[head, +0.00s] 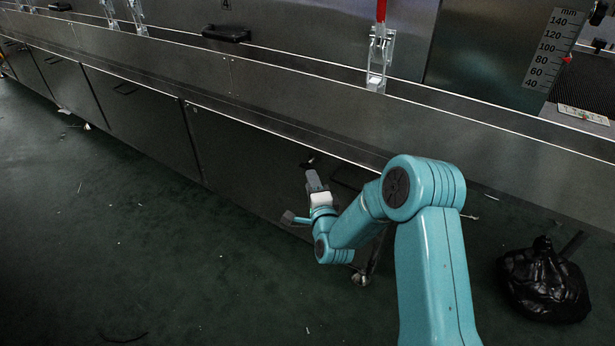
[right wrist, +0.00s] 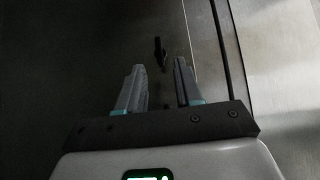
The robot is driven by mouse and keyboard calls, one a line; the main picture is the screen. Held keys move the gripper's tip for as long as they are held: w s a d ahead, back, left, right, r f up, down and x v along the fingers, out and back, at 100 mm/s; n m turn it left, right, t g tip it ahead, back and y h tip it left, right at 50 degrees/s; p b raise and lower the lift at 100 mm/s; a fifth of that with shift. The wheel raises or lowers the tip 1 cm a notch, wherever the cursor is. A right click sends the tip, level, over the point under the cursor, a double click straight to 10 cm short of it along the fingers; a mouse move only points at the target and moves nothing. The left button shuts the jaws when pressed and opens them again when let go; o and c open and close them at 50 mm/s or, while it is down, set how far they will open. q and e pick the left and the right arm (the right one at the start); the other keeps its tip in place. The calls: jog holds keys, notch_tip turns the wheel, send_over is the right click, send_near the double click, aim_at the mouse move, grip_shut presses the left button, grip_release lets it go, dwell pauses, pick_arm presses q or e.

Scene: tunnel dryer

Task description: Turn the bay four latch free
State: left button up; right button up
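A small dark latch (head: 307,162) sits on the dark lower front panel in the head view, just beyond my right gripper (head: 312,178). In the right wrist view a dark latch (right wrist: 160,52) stands out from the panel, a little ahead of the gap between the fingertips. My right gripper (right wrist: 158,78) is open there, with one finger on each side of an empty gap. The latch appears apart from both fingers. No bay number is readable on the panel. My left gripper is in neither view.
A long metal ledge (head: 270,120) runs above the panels. A clamp with a red handle (head: 378,50) stands on the machine above. A black bag (head: 543,283) lies on the floor at right. The green floor (head: 150,240) at left is mostly clear, with small scraps.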

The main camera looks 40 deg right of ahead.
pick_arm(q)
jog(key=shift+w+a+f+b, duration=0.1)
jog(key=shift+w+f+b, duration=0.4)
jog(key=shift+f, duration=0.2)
pick_arm(e)
jog(key=x, duration=0.5)
jog(key=shift+w, duration=0.1)
grip_shut()
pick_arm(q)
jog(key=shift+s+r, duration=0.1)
pick_arm(e)
jog(key=shift+r, duration=0.1)
